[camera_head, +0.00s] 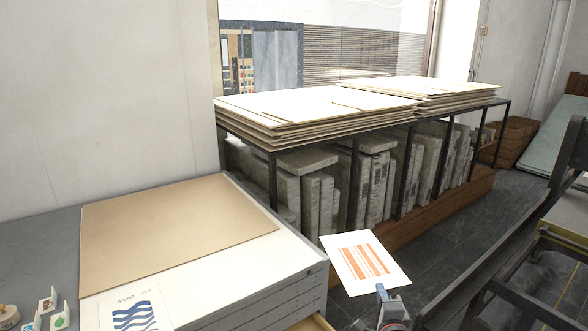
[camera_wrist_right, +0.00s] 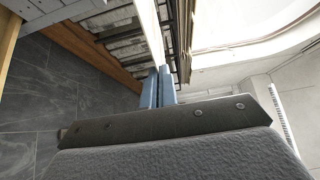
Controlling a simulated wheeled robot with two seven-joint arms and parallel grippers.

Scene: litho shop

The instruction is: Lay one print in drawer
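My right gripper (camera_head: 381,291) is shut on the near edge of a white print with orange stripes (camera_head: 362,262). It holds the print tilted in the air, right of the flat-file cabinet (camera_head: 262,290). In the right wrist view, the blue fingers (camera_wrist_right: 158,88) pinch the print (camera_wrist_right: 149,35), seen nearly edge-on. A wooden edge of what looks like an open drawer (camera_head: 316,323) shows at the bottom of the head view; its inside is mostly out of frame. A print with blue waves (camera_head: 132,315) lies on the cabinet top. My left gripper is not in view.
A tan board (camera_head: 170,228) covers much of the cabinet top. Small cards (camera_head: 50,308) stand at the lower left. A rack (camera_head: 355,180) of stone slabs with stacked boards (camera_head: 310,112) on top stands behind. Dark floor (camera_head: 440,250) lies open to the right.

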